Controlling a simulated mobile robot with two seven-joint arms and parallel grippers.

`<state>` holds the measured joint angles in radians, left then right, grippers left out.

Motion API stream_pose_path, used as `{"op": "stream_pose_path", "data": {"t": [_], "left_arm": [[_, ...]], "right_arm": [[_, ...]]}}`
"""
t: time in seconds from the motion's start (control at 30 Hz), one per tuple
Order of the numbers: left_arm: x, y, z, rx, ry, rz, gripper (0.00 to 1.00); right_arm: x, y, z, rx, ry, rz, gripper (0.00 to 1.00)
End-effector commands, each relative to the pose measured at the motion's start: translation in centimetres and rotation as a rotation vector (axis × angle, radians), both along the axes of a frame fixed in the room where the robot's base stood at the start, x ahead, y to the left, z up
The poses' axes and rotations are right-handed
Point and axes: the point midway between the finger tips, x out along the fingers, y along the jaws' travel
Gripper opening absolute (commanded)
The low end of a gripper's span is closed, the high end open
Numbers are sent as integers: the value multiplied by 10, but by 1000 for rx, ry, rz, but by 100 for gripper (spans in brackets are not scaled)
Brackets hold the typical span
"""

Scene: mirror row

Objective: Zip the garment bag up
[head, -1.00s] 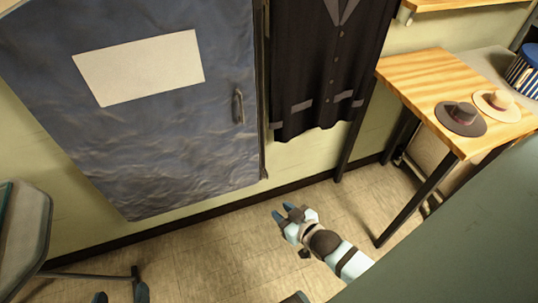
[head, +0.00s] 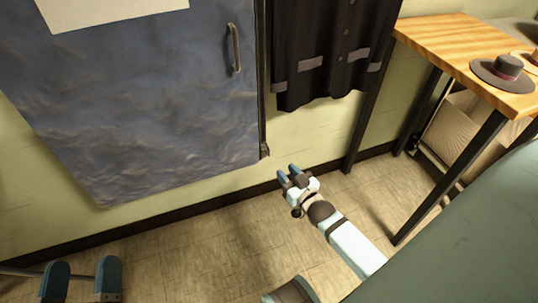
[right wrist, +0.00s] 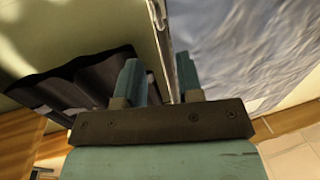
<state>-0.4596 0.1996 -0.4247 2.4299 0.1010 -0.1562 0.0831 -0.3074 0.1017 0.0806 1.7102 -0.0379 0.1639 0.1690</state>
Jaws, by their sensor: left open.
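The blue-grey garment bag (head: 150,110) hangs on the wall at the left, with a pale label and a metal handle (head: 234,48). A dark zip track (head: 262,75) runs down its right edge, with a small dark piece, perhaps the slider, at its lower end (head: 265,150). My right gripper (head: 288,175) is open and empty, just below and right of that end. In the right wrist view its fingers (right wrist: 161,88) stand apart, with the bag's edge (right wrist: 172,45) showing between them. My left gripper (head: 82,276) is open and empty at the lower left.
A dark coat (head: 325,50) hangs right of the bag. A wooden table (head: 440,40) with hats (head: 503,72) stands at the right, its dark legs on the floor. The floor (head: 215,245) below the bag is clear.

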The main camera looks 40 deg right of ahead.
Motion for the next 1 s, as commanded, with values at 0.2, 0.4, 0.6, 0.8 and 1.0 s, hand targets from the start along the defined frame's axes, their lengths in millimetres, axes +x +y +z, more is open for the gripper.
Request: {"op": "stream_pose_path", "data": {"t": [0.2, 0.4, 0.6, 0.8, 1.0], "left_arm": [[3, -2, -26, 31, 64, -16, 85], [4, -3, -42, 56, 112, -32, 85], [4, -4, -49, 71, 138, -40, 85], [4, -4, -50, 73, 144, -42, 85], [4, -4, -50, 72, 143, -42, 85]], "right_arm": [[50, -2, -3, -1, -2, 1, 34], [85, -4, -2, -1, -1, 0, 34], [102, -4, -1, -1, 1, 1, 34], [105, -4, -1, -1, 2, 1, 34], [105, -4, -1, -1, 2, 1, 18]]}}
